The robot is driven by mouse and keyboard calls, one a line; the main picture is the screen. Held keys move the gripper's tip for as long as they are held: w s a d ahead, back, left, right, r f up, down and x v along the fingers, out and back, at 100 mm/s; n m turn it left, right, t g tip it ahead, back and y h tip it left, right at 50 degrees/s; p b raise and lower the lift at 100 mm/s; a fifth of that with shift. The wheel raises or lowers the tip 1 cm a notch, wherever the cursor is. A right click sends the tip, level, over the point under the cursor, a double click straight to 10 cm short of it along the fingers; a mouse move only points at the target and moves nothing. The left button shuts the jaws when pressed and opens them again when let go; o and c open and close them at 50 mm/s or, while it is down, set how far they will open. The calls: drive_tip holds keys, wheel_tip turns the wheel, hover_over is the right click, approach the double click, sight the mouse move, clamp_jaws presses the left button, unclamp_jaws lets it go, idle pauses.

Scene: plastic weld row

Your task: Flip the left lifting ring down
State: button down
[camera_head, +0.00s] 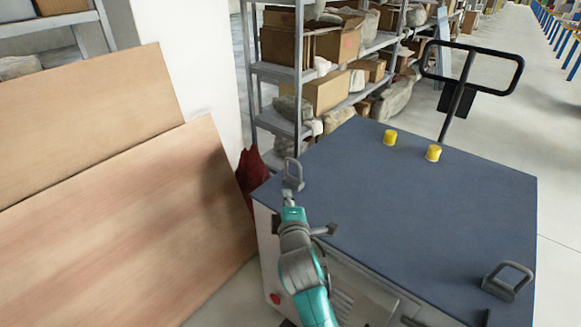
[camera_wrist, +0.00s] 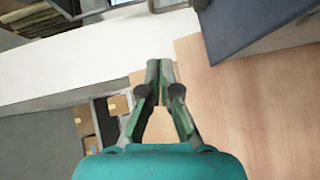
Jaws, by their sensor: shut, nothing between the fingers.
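The left lifting ring (camera_head: 293,174) is a grey loop standing up at the left corner of the blue-grey cabinet top (camera_head: 400,215) in the head view. My gripper (camera_head: 288,194) is at that corner, just in front of the ring's base, and appears very close to it. I cannot tell whether they touch. In the wrist view my gripper (camera_wrist: 159,68) is shut with nothing between its fingertips, and I cannot make out the ring there.
Two yellow caps (camera_head: 433,153) stand toward the back of the cabinet top, with a black push handle (camera_head: 472,65) behind. Wooden boards (camera_head: 110,235) lean at the left, and a red cloth-like thing (camera_head: 250,175) is beside the cabinet. Loaded shelves (camera_head: 282,72) stand behind. The top's middle is clear.

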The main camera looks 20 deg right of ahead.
drive_tip(key=shift+w+a+r, duration=0.1)
drive_tip(key=shift+w+r, duration=0.45)
drive_tip(key=shift+r, duration=0.1)
drive_tip(key=w+d+f, duration=0.1)
drive_tip(key=w+d, duration=0.1)
drive_tip(key=w, duration=0.4)
drive_tip(key=w+d, duration=0.2)
drive_tip(key=w, duration=0.4)
drive_tip(key=shift+d+f, duration=0.35)
drive_tip(key=shift+f, duration=0.05)
drive_tip(key=shift+w+d, duration=0.1)
